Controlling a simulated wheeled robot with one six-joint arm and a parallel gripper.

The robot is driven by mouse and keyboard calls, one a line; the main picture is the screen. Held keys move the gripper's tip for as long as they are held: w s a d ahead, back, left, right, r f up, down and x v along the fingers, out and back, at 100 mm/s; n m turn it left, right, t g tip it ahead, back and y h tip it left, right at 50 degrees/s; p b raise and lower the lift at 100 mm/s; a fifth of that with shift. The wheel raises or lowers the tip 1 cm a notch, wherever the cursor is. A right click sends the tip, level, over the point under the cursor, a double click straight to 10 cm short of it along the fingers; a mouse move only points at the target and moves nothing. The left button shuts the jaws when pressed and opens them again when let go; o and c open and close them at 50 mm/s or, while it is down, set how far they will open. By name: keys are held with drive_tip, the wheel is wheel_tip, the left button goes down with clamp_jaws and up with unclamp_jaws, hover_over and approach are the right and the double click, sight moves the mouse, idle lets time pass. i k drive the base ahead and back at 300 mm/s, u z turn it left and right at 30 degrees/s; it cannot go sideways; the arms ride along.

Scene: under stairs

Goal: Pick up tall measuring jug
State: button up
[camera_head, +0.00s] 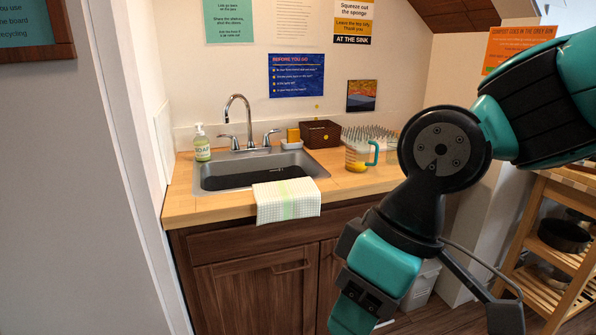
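The tall measuring jug (357,158) is a clear jug with a teal handle on its right side. It stands upright on the wooden counter, right of the sink, with something yellow-orange low in it. My gripper (430,312) is at the bottom right, nearer the camera and lower in the picture than the jug, and apart from it. Its parts are spread wide and it looks open. Its fingertips are partly cut off by the frame's bottom edge. I see nothing held in it.
A spiky drying rack (370,132) stands just behind the jug, and a dark brown basket (320,134) to its left. The sink (255,165) has a tap, a soap bottle (201,143) and a hanging towel (287,200). A wooden shelf unit (535,235) stands at the right.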

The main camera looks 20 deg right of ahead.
sight(359, 144)
drive_tip(key=k, duration=0.65)
drive_tip(key=z, duration=0.6)
drive_tip(key=i, duration=0.65)
drive_tip(key=z, duration=0.85)
drive_tip(key=i, duration=1.55)
drive_tip(key=u, duration=1)
drive_tip(key=i, duration=0.45)
drive_tip(key=u, duration=0.45)
